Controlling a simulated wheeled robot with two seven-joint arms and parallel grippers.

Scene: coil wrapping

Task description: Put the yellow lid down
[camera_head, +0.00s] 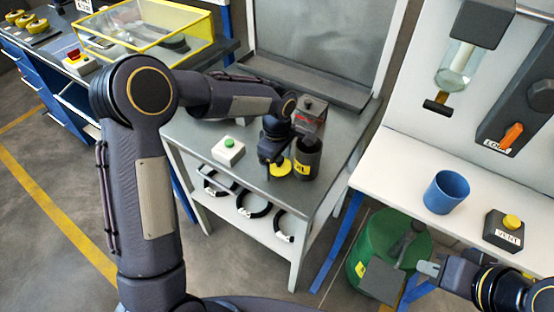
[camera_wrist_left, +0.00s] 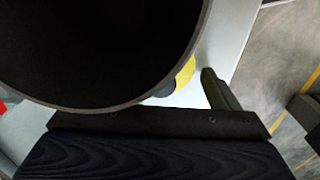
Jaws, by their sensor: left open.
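The yellow lid (camera_head: 279,168) is low at the front edge of the grey table, just left of a dark cylindrical container (camera_head: 308,160) with a yellow label. My left gripper (camera_head: 273,158) is open at the lid, pointing down; whether it touches the lid is hidden. In the left wrist view, a large dark round opening (camera_wrist_left: 100,45) fills the upper left. A yellow sliver (camera_wrist_left: 186,75), likely the lid, shows past its rim beside one finger. My right gripper (camera_head: 428,268) is at the lower right by the green drum; its jaw gap is unclear.
A white box with a green button (camera_head: 228,151) stands left on the grey table (camera_head: 195,132). Black rings (camera_head: 252,207) hang below its front. A blue cup (camera_head: 446,192) and a yellow-button box (camera_head: 504,230) stand on the white bench. A green drum (camera_head: 366,248) stands on the floor.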

